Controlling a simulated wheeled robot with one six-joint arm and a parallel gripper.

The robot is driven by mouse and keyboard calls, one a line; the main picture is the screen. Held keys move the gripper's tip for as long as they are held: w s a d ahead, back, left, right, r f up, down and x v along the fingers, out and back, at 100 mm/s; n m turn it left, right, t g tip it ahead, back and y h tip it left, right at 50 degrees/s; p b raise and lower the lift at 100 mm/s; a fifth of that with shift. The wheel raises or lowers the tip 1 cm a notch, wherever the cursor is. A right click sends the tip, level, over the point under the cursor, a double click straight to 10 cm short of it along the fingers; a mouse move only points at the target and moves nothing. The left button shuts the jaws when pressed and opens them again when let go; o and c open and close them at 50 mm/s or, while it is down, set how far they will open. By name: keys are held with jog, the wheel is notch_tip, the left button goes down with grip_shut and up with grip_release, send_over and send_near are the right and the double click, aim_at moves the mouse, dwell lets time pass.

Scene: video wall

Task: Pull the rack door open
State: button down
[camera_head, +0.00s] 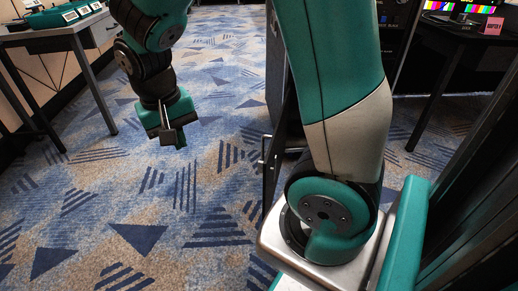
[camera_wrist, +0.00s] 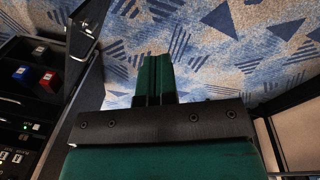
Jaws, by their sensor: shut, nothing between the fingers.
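The rack door (camera_head: 271,172) is a dark, narrow panel seen nearly edge-on in the head view, left of my upper arm. It appears to stand out from the rack, with a small metal handle (camera_head: 261,161) on its left edge. In the wrist view the dark door panel (camera_wrist: 88,80) runs down the left side, with equipment showing beyond it. My gripper (camera_head: 180,141) is shut and empty over the carpet, left of the door and apart from it. Its fingers (camera_wrist: 154,78) lie together in the wrist view. My arm hides much of the rack.
Rack equipment (camera_wrist: 35,75) with red and blue parts shows at the wrist view's left. A table (camera_head: 60,40) stands at upper left, and a dark desk (camera_head: 440,45) with a colour-bar screen (camera_head: 462,8) at upper right. Patterned carpet (camera_head: 150,220) is clear below my gripper.

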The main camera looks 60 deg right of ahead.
jog(key=w+d+f+m+g+h, duration=0.25)
jog(key=d+f+m, duration=0.35)
jog(key=d, duration=0.4)
jog(key=m+g+h+b, duration=0.1)
jog(key=m+h+b, duration=0.25)
jog(key=b, duration=0.35)
send_near(272, 154)
jog(key=f, duration=0.1)
jog(key=d+f, duration=0.1)
jog(key=s+f+m, duration=0.1)
jog(key=shift+d+y, duration=0.3)
jog(key=shift+y, duration=0.1)
